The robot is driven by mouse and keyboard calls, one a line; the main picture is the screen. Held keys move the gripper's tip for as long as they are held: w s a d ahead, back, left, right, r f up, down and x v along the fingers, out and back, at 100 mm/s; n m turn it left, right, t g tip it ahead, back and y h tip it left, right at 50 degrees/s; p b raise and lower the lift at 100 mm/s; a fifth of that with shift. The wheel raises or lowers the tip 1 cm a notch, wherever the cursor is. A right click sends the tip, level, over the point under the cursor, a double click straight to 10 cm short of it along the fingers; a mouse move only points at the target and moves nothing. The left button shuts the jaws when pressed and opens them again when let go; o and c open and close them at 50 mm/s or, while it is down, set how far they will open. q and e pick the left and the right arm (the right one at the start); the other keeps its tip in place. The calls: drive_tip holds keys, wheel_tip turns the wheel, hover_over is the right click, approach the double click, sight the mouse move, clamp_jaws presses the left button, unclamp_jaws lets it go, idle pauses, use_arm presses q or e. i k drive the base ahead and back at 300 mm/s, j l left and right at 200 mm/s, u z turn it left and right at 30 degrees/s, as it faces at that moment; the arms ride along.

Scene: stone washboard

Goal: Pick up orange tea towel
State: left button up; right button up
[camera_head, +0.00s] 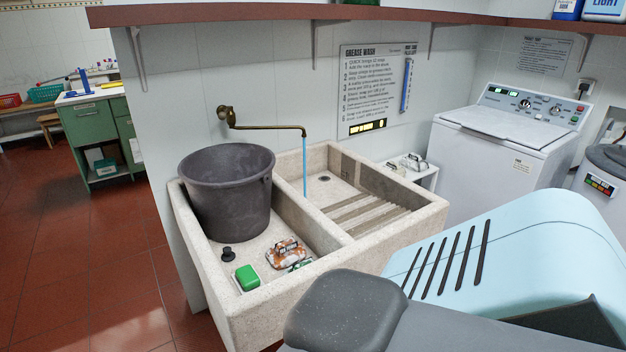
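An orange-and-white patterned item (286,254) with a dark handle-like part on top lies in the left basin of the stone washboard sink (347,241). I cannot tell whether it is the orange tea towel; nothing else orange shows as a towel. A green block (247,278) and a black plug-like piece (228,254) lie beside it. A small green-and-white item is partly hidden behind the basin's front wall. Neither of my grippers shows in the head view. A large dark grey and light blue body fills the lower right and hides what is behind it.
A dark grey bucket (228,193) stands in the left basin. A brass tap (262,126) runs water over the sink. White handled items (412,162) rest on a low white stand (426,178). A washing machine (502,142) stands at right. Red floor (90,260) is clear at left.

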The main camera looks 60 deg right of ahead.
sight(287, 253)
drive_tip(key=z, duration=1.65)
drive_tip(key=i+j, duration=0.25)
drive_tip(key=j, duration=0.15)
drive_tip(key=i+j, duration=0.25)
drive_tip(key=j, duration=0.15)
drive_tip(key=i+j, duration=0.25)
drive_tip(key=j, duration=0.2)
drive_tip(key=i+j+z, duration=0.1)
drive_tip(key=j+z, duration=0.15)
drive_tip(key=z, duration=1.25)
